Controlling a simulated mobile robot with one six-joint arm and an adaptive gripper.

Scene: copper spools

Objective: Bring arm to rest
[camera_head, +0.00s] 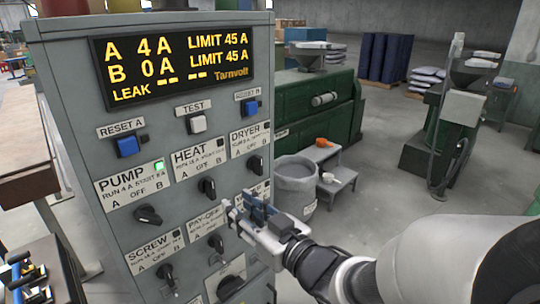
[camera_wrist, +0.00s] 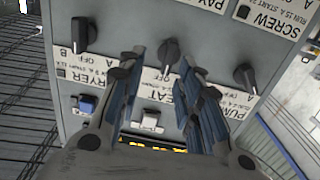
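My gripper (camera_head: 250,212) is open and empty in front of the right side of the grey control panel (camera_head: 85,150). In the wrist view its blue-padded fingers (camera_wrist: 165,62) stand apart, with the HEAT knob (camera_wrist: 168,52) seen in the gap beyond them. I cannot tell any contact with the panel. The PUMP knob (camera_head: 148,215) is turned sideways and a green light (camera_head: 159,168) is lit by its label. The HEAT knob (camera_head: 207,187) shows left of my gripper. The display (camera_head: 175,65) reads A 4A, B 0A, both limits 45 A.
A grey bin (camera_head: 296,184) and a small step stool (camera_head: 340,178) stand on the floor right of the panel. A green machine (camera_head: 320,110) is behind them. Open floor (camera_head: 385,160) lies to the right. A brown-topped table (camera_head: 20,150) is at the left.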

